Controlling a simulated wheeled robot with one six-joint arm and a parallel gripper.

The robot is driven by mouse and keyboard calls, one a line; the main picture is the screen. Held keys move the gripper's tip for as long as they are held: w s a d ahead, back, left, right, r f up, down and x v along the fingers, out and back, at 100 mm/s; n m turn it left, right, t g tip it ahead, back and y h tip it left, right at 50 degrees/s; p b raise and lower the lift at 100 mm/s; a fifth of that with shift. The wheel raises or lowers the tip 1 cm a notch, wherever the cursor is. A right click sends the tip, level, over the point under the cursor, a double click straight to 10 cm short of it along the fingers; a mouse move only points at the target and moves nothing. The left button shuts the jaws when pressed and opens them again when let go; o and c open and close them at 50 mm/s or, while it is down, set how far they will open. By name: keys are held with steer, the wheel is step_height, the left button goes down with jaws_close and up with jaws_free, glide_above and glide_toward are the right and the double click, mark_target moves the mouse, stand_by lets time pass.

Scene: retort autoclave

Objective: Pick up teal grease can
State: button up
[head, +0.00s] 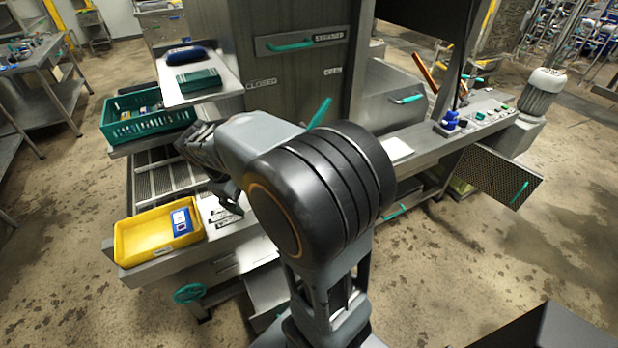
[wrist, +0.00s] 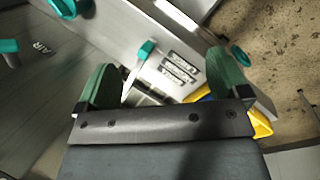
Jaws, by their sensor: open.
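I cannot pick out a teal grease can for certain in either view. My gripper (wrist: 162,66) is open in the wrist view, with its two green finger pads apart and nothing held between them. Beyond the fingers is a grey metal panel with a teal-ended lever (wrist: 146,48) and small label plates. In the head view my arm reaches left over the metal bench, and its end is partly hidden by my own links.
A yellow tray (head: 130,242) with a blue and white item (head: 181,221) sits at the bench's front left. A green basket (head: 122,131) stands behind it. A shelf above holds a dark green box (head: 198,80) and a dark blue roll (head: 186,55). A teal handwheel (head: 189,293) sticks out below.

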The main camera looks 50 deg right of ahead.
steer(key=shift+o, duration=0.5)
steer(key=w+d+f+n+g+h, duration=0.3)
steer(key=w+d, duration=0.3)
steer(key=d, duration=0.3)
steer(key=shift+w+d+f+g+p, duration=0.4)
steer(key=shift+f+g+p, duration=0.05)
steer(key=shift+f+g, duration=0.05)
steer(key=d+f+n+g+h, duration=0.1)
steer(key=d+f, duration=0.1)
steer(key=d, duration=0.2)
steer(key=d+f+n+g+h+p, duration=0.1)
steer(key=d+f, duration=0.2)
steer(key=d, duration=0.1)
steer(key=d+f+n+g+h+p, duration=0.1)
steer(key=d+f, duration=0.2)
steer(key=d, duration=0.1)
steer(key=shift+w+d+f+h, duration=0.1)
steer(key=shift+d+f+h, duration=0.1)
steer(key=shift+h, duration=0.2)
steer(key=shift+p+x, duration=1.2)
steer(key=shift+x, duration=1.8)
steer(key=shift+a, duration=0.1)
steer(key=c, duration=0.9)
